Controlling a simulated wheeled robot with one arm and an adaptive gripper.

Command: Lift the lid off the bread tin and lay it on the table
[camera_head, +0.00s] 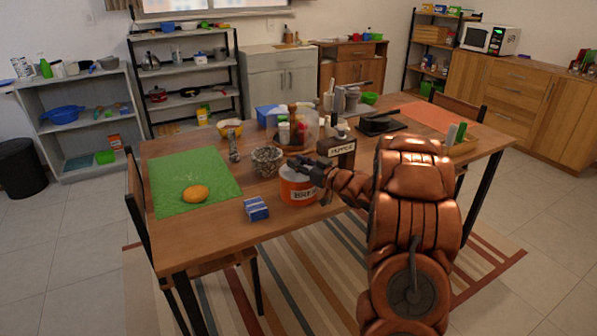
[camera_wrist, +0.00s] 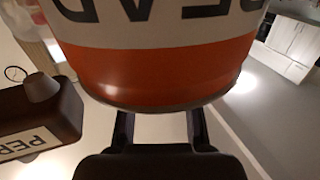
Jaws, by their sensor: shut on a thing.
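The bread tin (camera_head: 298,190) is orange with a white lettered band and stands near the table's front edge, left of my arm. It also fills the top of the wrist view (camera_wrist: 150,70), where its lettering is upside down. Its pale lid (camera_head: 291,171) shows on top, partly covered by my gripper. My gripper (camera_head: 314,168) is at the tin's top from the right, shut on the lid. In the wrist view its two dark fingers (camera_wrist: 159,125) reach the tin's rim. The exact grip point on the lid is hidden. I cannot tell a gap between lid and tin.
A brown pepper dispenser (camera_head: 343,155) stands just behind my gripper. A glass bowl (camera_head: 267,160) and a blue box (camera_head: 256,208) are left of the tin. A green mat (camera_head: 190,165) bears a yellow-orange fruit (camera_head: 194,193). Bare table (camera_head: 222,230) shows at the front left.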

